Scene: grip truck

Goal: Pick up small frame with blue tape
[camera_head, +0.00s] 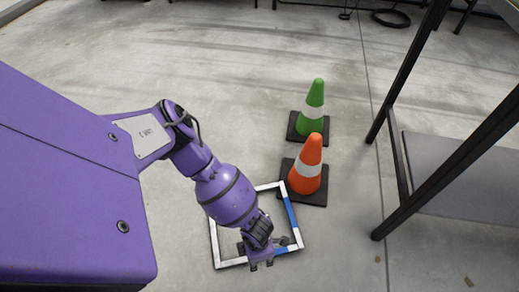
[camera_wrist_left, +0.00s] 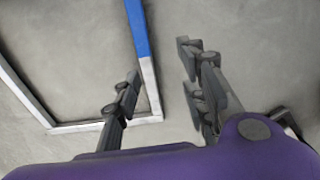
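The small white square frame (camera_head: 214,243) lies flat on the concrete floor in the head view, with blue tape (camera_head: 290,213) along its right side. My left gripper (camera_head: 262,258) is low over the frame's near part and hides some of it. In the left wrist view the gripper (camera_wrist_left: 160,85) is open, its two fingers apart and nothing clamped. The taped bar (camera_wrist_left: 137,28) runs up between the fingers in that picture, with the left finger over the inside of the frame. I cannot tell whether a finger touches it. My right gripper is not in view.
An orange cone (camera_head: 308,165) on a dark base stands just beyond the frame's far right corner. A green cone (camera_head: 312,108) stands behind it. A black-legged rack with a grey shelf (camera_head: 465,175) stands at the right. The floor at the upper left is open.

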